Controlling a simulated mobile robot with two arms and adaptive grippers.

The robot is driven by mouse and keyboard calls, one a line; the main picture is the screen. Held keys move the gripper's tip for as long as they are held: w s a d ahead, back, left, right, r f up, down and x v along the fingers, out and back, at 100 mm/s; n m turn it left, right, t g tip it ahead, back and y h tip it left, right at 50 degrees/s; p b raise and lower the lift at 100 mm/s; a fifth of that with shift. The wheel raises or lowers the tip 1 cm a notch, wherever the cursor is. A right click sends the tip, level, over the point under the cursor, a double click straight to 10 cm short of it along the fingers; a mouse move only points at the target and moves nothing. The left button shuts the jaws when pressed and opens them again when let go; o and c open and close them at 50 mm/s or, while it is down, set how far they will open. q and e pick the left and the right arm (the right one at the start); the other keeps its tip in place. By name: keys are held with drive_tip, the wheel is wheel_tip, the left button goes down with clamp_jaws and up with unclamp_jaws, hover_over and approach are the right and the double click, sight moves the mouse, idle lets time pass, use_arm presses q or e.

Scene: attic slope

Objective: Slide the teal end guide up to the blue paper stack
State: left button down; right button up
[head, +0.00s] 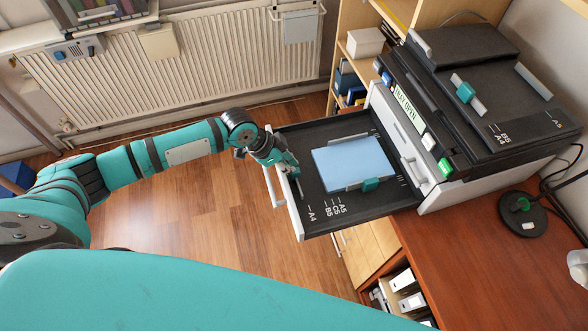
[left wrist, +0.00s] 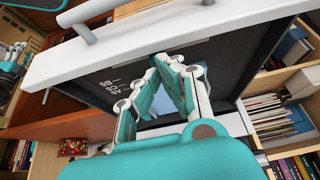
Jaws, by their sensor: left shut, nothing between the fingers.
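The blue paper stack (head: 352,162) lies flat in the open dark drawer tray (head: 316,217) of the printer. A teal guide (head: 371,184) with a grey plate stands against the stack's near long edge. My left gripper (head: 291,170) is shut and empty at the tray's left end, just inside the white drawer front, with a gap between it and the stack. A thin grey plate (head: 299,188) shows beside its fingertips, probably the end guide; the gripper hides most of it. In the left wrist view, the closed fingers (left wrist: 168,68) point into the tray. I cannot tell whether they touch the guide.
The white drawer front with its handle (head: 275,186) borders the tray's left end. The black printer (head: 470,90) stands right of it on the wooden desk (head: 480,250), with another teal slider (head: 465,92) on top. Shelves stand behind.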

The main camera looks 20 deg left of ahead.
use_arm(q)
drive_tip(key=shift+w+d+f+b, duration=0.15)
drive_tip(key=shift+d+f+b, duration=0.1)
drive_tip(key=shift+f+b, duration=0.3)
idle(0.4)
drive_tip(key=shift+s+f, duration=0.25)
drive_tip(key=shift+f, duration=0.15)
idle(0.6)
drive_tip(key=shift+d, duration=0.15)
drive_tip(key=shift+w+d, duration=0.8)
drive_tip(key=shift+d, duration=0.3)
drive_tip(key=shift+w+p, duration=0.1)
drive_tip(key=shift+p, duration=0.65)
idle(0.6)
